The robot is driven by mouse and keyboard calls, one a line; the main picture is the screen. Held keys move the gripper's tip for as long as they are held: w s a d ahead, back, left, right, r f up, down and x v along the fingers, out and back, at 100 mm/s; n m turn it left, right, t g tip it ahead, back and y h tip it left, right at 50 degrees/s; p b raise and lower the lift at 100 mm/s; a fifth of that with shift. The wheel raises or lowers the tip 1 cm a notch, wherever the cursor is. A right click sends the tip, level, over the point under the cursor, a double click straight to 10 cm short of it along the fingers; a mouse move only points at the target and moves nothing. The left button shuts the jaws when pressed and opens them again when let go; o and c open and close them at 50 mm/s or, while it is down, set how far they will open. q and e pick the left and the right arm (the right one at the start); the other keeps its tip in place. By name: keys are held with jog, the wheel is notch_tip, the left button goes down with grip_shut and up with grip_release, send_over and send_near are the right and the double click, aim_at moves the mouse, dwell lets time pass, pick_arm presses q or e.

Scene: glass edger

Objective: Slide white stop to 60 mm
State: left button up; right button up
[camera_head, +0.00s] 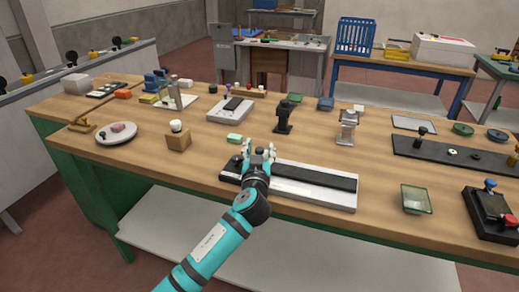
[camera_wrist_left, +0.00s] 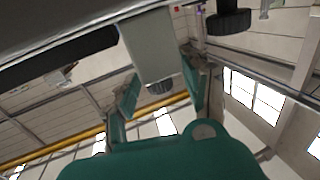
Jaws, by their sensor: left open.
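A long dark-and-white slide fixture (camera_head: 310,198) lies along the front of the wooden bench, with a black bar on top and a white front face. My left gripper (camera_head: 259,150) is open over the left part of this fixture, its fingers pointing away from me. I cannot make out the white stop in the head view; my gripper and arm hide part of the fixture. In the left wrist view a pale grey block (camera_wrist_left: 148,48) shows close up near teal parts; I cannot tell whether it is the stop. Scale marks are too small to read. My right gripper is not in view.
A green glass dish (camera_head: 416,199) and a black device with a blue knob (camera_head: 490,210) are to the right. Black and metal stands are behind the fixture.

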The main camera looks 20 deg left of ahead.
pick_arm(q)
jog(key=shift+c, duration=0.4)
grip_shut()
